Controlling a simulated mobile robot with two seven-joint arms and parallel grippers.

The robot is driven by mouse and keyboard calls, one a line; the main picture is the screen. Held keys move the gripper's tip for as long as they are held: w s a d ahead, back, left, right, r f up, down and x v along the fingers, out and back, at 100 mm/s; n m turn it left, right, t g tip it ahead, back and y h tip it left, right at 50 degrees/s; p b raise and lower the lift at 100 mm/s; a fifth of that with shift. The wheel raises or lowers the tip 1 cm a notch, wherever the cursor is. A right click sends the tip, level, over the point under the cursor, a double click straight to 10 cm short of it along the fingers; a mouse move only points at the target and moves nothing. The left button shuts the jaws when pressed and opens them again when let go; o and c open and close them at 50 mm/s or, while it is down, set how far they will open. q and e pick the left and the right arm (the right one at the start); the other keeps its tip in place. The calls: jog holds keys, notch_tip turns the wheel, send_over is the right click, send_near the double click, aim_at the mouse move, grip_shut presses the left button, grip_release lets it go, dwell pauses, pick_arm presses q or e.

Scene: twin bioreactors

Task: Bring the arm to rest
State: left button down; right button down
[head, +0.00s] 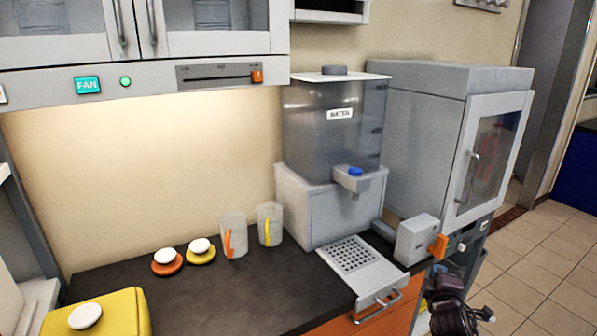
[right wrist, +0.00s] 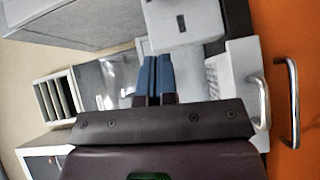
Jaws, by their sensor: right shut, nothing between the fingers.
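My right arm shows in the head view at the lower right, a dark shape in front of the counter's right end. In the right wrist view my right gripper (right wrist: 154,75) has its two blue fingers together with nothing between them. The fingers point toward a small white box (right wrist: 185,22), which may lie beyond the tips; the gap cannot be told. My left gripper is in neither view.
A buffer dispenser (head: 332,125) stands on the counter over a perforated tray (head: 385,277). A white box with an orange lever (head: 412,240) stands beside a grey glass-doored cabinet (head: 420,130). Tiled floor is open at right.

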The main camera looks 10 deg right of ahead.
jog(key=s+a+f+m+y, duration=0.2)
jog(key=s+a+m+y, duration=0.2)
jog(key=s+a+m, duration=0.5)
jog(key=s+a+f+m+g+y, duration=0.1)
jog(key=s+a+f+g, duration=0.1)
jog(key=s+f, duration=0.5)
jog(key=s+a+f+m+g+y, duration=0.1)
jog(key=s+f, duration=0.6)
jog(key=s, duration=0.7)
jog(key=shift+s+a+m+g, duration=0.35)
jog(key=shift+a+g, duration=0.55)
jog(key=shift+a, duration=0.15)
jog(key=shift+f, duration=0.1)
